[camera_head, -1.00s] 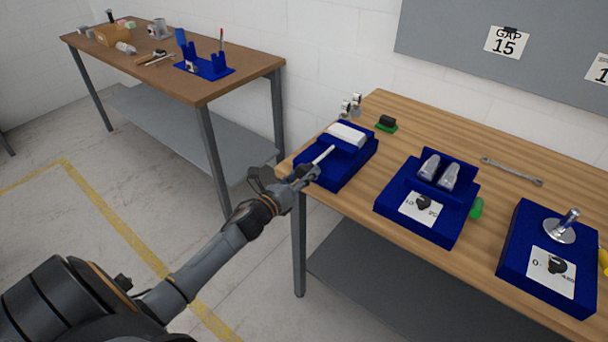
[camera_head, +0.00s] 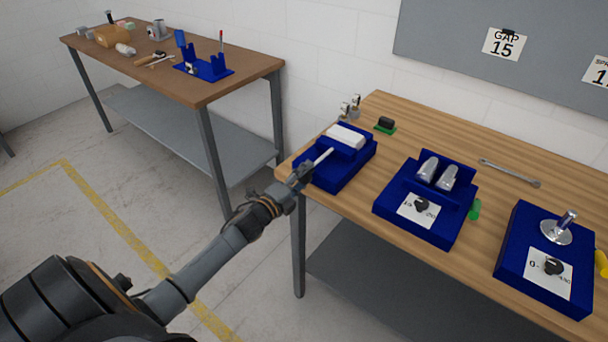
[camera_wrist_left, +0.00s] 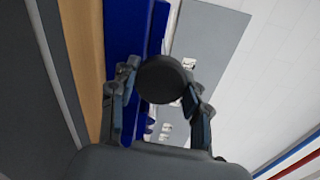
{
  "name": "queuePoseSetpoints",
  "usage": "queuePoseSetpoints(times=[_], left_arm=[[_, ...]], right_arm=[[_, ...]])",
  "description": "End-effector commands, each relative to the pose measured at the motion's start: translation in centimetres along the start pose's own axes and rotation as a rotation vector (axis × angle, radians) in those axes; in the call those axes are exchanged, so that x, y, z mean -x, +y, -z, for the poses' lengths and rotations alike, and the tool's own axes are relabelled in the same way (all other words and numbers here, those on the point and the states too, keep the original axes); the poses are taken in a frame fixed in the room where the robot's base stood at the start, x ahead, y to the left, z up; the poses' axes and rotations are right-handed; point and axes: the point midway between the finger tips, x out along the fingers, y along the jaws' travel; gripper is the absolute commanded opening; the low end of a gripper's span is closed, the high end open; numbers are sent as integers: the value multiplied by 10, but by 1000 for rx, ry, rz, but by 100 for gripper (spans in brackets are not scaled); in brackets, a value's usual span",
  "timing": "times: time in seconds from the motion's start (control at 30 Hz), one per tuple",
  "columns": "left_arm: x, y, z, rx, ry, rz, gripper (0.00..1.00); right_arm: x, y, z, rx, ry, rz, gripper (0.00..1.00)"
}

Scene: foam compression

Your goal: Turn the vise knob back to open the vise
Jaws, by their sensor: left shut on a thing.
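The vise (camera_head: 347,174) is a blue block at the left end of the wooden table, with a white block (camera_head: 345,136) on top. A pale metal rod (camera_head: 323,156) points from it toward my left gripper (camera_head: 299,174). In the left wrist view, the vise knob (camera_wrist_left: 163,79) is a round black disc between the two fingers of my left gripper (camera_wrist_left: 165,95). The gripper is shut on the knob. In the head view the gripper hides the knob. My right gripper is not in view.
To the right on the table (camera_head: 400,116) stand a blue device with two metal cylinders (camera_head: 428,169) and a blue device with a metal disc (camera_head: 556,231). A wrench (camera_head: 510,173) lies behind them. Another bench (camera_head: 240,75) stands back left, with floor between.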

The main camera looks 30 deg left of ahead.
Motion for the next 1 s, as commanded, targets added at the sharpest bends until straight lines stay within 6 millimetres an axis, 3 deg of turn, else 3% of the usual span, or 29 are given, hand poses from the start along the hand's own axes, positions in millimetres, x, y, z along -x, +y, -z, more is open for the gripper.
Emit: queuePoseSetpoints(times=[1.0], left_arm=[[0, -3, -2, 967, -2, 0, 16]], right_arm=[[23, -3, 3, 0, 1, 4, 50]])
